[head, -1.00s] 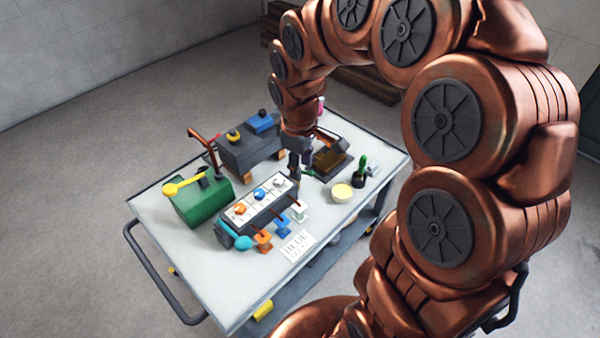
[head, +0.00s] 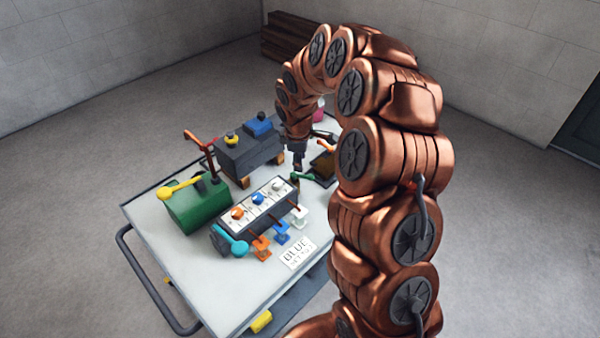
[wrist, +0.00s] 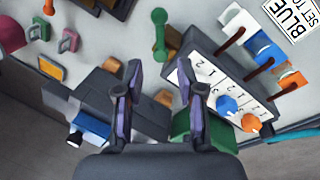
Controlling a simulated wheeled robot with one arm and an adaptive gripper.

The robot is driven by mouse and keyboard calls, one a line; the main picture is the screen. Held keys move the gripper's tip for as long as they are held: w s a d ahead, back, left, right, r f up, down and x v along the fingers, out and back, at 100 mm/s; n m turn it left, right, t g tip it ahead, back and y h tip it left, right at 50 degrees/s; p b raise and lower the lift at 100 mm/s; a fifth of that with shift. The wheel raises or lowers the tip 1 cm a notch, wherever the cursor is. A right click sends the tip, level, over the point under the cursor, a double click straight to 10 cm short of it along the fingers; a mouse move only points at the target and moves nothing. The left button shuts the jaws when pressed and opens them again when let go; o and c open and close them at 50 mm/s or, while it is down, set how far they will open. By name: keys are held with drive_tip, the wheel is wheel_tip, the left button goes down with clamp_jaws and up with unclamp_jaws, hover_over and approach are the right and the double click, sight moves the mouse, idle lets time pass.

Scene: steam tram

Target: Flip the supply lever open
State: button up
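No lever carries a readable supply label, so I cannot tell which is the supply lever. A teal-knobbed lever (head: 234,245) is at the near end of the dark dial block (head: 257,221). A yellow-knobbed lever (head: 178,189) slants across the green box (head: 193,208). A red lever (head: 199,143) stands up behind that box. A green-handled part (head: 309,177) lies near the block's far end; it also shows in the wrist view (wrist: 159,36). My gripper (wrist: 163,80) has its fingers apart, with nothing held between them, above the table near the block's far end.
The block's top has orange, blue and white dials; orange, blue and white tabs on rods (wrist: 293,78) stick out its side. A card reading BLUE (head: 297,252) lies beside it. A dark block with blue and yellow tops (head: 247,148) stands behind. The table's front-left is clear.

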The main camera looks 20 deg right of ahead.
sight(300, 175)
drive_tip(key=shift+w+d+f+p, duration=0.1)
drive_tip(key=shift+w+f, duration=0.1)
drive_tip(key=shift+f, duration=0.95)
drive_tip(key=shift+w+d+f+p, duration=0.1)
drive_tip(key=shift+w+d+f, duration=0.05)
drive_tip(key=shift+f, duration=1)
drive_tip(key=shift+w+d+f+p, duration=0.1)
drive_tip(key=shift+w+f, duration=0.1)
drive_tip(key=shift+f, duration=0.95)
clamp_jaws()
